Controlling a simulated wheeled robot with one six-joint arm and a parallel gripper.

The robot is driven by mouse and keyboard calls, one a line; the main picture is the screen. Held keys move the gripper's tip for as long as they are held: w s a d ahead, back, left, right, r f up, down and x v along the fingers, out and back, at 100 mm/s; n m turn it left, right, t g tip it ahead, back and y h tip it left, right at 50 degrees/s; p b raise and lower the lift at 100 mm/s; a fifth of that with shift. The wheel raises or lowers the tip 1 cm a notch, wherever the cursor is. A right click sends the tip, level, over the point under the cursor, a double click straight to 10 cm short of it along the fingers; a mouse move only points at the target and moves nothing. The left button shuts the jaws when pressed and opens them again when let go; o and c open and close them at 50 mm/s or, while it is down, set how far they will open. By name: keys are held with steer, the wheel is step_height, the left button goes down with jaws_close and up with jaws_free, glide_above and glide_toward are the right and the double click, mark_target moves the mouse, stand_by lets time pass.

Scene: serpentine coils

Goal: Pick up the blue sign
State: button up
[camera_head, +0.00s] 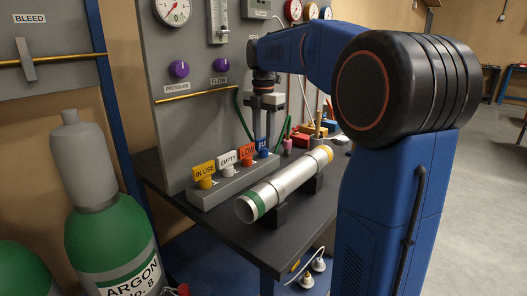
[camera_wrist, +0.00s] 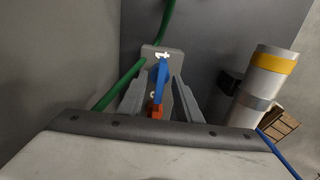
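The blue sign (camera_head: 263,146) stands at the far right end of a grey block (camera_head: 232,184), beside the orange LOW sign (camera_head: 247,150), white EMPTY sign (camera_head: 227,159) and yellow IN USE sign (camera_head: 204,169). My gripper (camera_head: 264,133) points down over the blue sign and partly covers it. In the wrist view the blue sign (camera_wrist: 162,73) shows edge-on between the open fingers of my gripper (camera_wrist: 160,80), with a gap visible on each side. Part of the orange sign (camera_wrist: 155,112) shows just below it. Contact with the fingers is not visible.
A silver tube (camera_head: 285,186) with green and yellow bands lies on black supports to the right of the block. A green hose (camera_wrist: 122,84) runs close to the left finger. A grey gauge panel (camera_head: 190,110) stands behind. Argon cylinders (camera_head: 105,240) stand at left.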

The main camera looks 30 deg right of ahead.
steer(key=shift+f, duration=0.35)
steer(key=shift+c, duration=0.3)
steer(key=c, duration=0.7)
steer(key=shift+r, duration=0.1)
jaws_close()
